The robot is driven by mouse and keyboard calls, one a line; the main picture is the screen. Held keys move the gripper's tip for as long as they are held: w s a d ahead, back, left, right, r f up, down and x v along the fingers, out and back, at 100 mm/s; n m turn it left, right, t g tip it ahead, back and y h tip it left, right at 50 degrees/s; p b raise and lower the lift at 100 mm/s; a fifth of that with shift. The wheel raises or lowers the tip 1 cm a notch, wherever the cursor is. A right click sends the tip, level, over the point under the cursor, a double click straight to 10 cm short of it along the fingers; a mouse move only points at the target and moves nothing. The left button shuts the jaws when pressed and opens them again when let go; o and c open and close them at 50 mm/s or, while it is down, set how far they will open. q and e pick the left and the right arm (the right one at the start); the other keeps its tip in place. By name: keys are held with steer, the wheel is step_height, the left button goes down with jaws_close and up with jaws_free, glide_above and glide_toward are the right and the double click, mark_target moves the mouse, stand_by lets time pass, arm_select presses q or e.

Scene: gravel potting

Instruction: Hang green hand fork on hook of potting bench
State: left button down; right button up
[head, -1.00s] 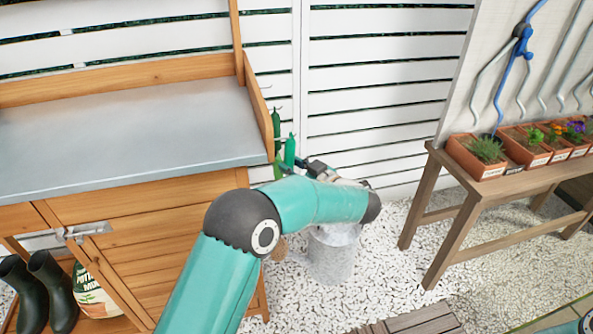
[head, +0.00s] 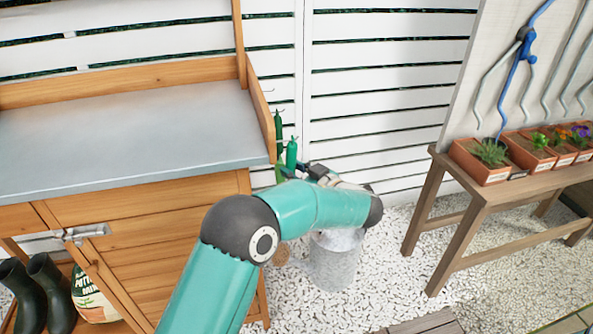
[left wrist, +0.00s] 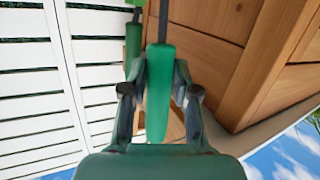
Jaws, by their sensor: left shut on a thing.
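My left gripper (head: 296,169) is beside the right end of the potting bench (head: 130,150), partly hidden behind my own arm in the head view. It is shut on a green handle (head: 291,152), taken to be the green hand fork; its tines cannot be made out. In the left wrist view the handle (left wrist: 160,90) lies between the two fingers (left wrist: 160,95), with a dark shaft running toward the top edge. A second green-handled tool (head: 278,130) is beside it at the bench's side panel, also behind it in the left wrist view (left wrist: 133,45). Small hooks (head: 276,87) show faintly there. My right gripper is out of view.
A grey metal can (head: 335,262) stands on the gravel below my left arm. A white slatted fence (head: 375,95) is close behind. A wooden table (head: 470,200) with potted plants stands right. Black boots (head: 45,290) and a potting-mix bag (head: 92,297) are under the bench.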

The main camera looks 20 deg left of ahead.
arm_select(q)
steer(key=c, duration=0.8)
jaws_free()
